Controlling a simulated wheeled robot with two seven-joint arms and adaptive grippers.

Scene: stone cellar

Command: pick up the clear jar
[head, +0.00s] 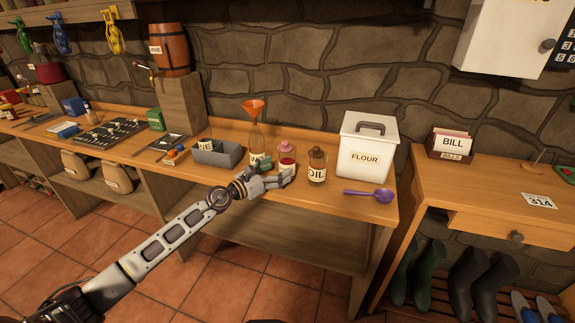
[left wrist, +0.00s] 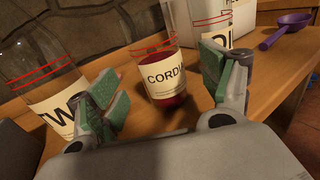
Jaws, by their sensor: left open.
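A clear glass jar labelled CORDIAL (left wrist: 166,75), with red contents low inside, stands upright between the spread fingers of my left gripper (left wrist: 163,92) in the left wrist view. In the head view this jar (head: 286,152) has a pink top, and the gripper (head: 276,181) is in front of it, hiding its lower part. The fingers appear apart from the glass. My right gripper is not seen.
A white FLOUR canister (head: 368,138) and a purple scoop (head: 372,195) are on the right of the bench. A grey tray (head: 217,155) is left of the bottle. The stone wall rises behind. The bench front is clear near the scoop.

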